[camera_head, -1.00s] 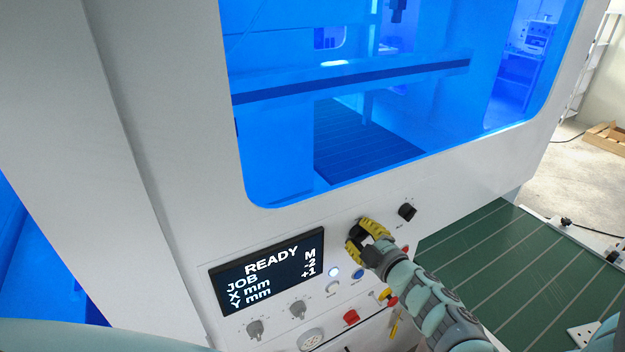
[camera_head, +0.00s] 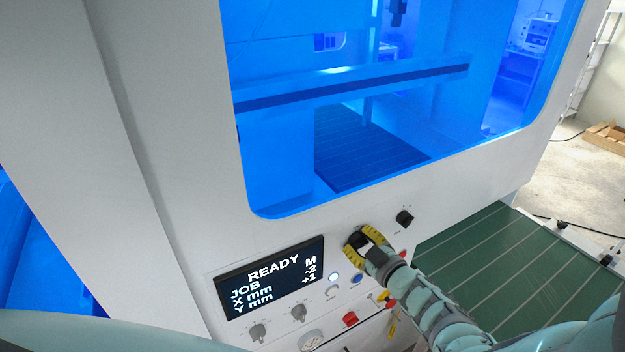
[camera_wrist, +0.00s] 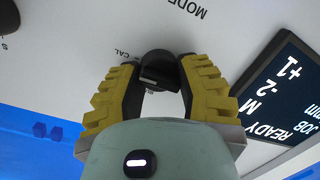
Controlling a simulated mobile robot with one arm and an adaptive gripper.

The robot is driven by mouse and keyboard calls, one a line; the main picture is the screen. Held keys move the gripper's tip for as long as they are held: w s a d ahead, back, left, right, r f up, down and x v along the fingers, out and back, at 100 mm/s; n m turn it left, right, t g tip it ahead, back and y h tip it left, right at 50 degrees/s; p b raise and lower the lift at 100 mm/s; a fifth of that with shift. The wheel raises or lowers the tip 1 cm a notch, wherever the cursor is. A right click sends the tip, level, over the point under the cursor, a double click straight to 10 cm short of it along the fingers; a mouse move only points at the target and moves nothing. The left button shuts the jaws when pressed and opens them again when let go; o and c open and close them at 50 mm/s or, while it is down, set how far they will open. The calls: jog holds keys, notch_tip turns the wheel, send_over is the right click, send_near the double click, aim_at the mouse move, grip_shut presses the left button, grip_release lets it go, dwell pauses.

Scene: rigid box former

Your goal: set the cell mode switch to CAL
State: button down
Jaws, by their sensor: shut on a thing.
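The mode switch is a dark knob (camera_wrist: 160,70) on the white panel, seen between my yellow-padded fingers in the wrist view. My gripper (camera_head: 363,245) is shut on it, with one finger on each side. In the wrist view, where lettering appears upside down, the word MODE stands above the knob and CAL is printed to its upper left. The fingers hide part of the knob's surroundings, and I cannot tell which mark it points at.
A lit display (camera_head: 270,280) reading READY is left of my gripper. A second black knob (camera_head: 405,217) is to the upper right. Grey knobs (camera_head: 298,312), a red button (camera_head: 349,319) and a blue button (camera_head: 357,279) lie below. A blue window (camera_head: 330,190) is above.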

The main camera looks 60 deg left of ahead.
jog(key=shift+r, duration=0.1)
jog(key=c, duration=0.5)
grip_release()
jog(key=shift+c, duration=0.2)
jog(key=shift+d, duration=0.45)
jog(key=d+r, duration=0.1)
jog(key=d, duration=1)
jog(key=shift+s+r, duration=0.2)
jog(key=shift+s, duration=0.25)
